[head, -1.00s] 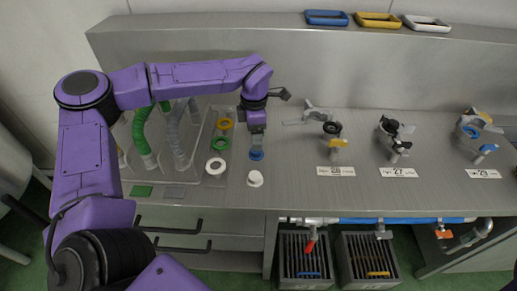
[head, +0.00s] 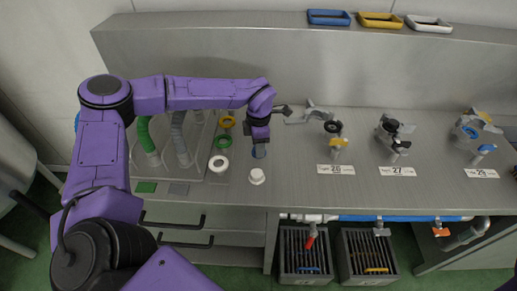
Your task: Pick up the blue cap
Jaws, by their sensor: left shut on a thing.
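The blue cap (head: 259,154) is on the steel counter, just behind a white cap (head: 257,177). Only its lower part shows. My left gripper (head: 259,148) reaches down from above with its fingers at the cap and is shut on it. The fingers hide the upper part of the cap. I cannot tell whether the cap is clear of the counter. My right gripper is not in view.
Green and grey hoses (head: 181,140) stand further left. Valves with number plates (head: 336,169) stand to the right. The counter between is clear.

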